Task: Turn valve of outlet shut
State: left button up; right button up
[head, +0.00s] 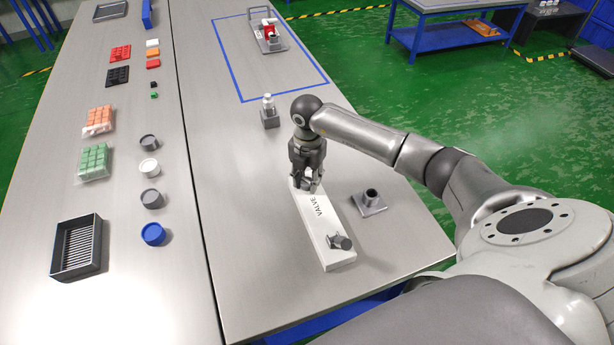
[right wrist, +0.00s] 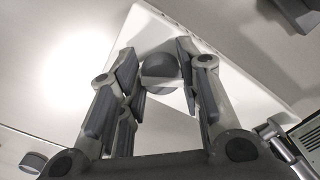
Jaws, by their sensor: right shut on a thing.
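A long white block marked VALVE (head: 318,222) lies on the right-hand table. A grey fitting (head: 340,242) sits on its near end. My right gripper (head: 307,184) points down over the far end of the block. In the right wrist view, a round grey knob (right wrist: 160,70) is between the fingers, with the white block (right wrist: 225,75) behind it. The gripper is shut on this knob. In the head view the gripper mostly hides the knob, so I cannot read its turn angle. My left gripper is not in view.
A grey socket on a square base (head: 370,201) stands right of the block. A small grey block with a white top (head: 269,117) stands behind. A blue taped outline holds a red and grey device (head: 270,38). The left table carries a dark tray (head: 77,247), caps and colored blocks.

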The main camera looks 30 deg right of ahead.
aim_at(308, 180)
jog(key=m+p, duration=0.1)
jog(key=m, duration=0.4)
jog(key=shift+d+r+m, duration=0.1)
jog(key=shift+m, duration=0.2)
dwell(0.4)
jog(key=o, duration=1)
jog(key=shift+s, duration=0.1)
notch_tip(308, 180, up, 12)
dwell(0.4)
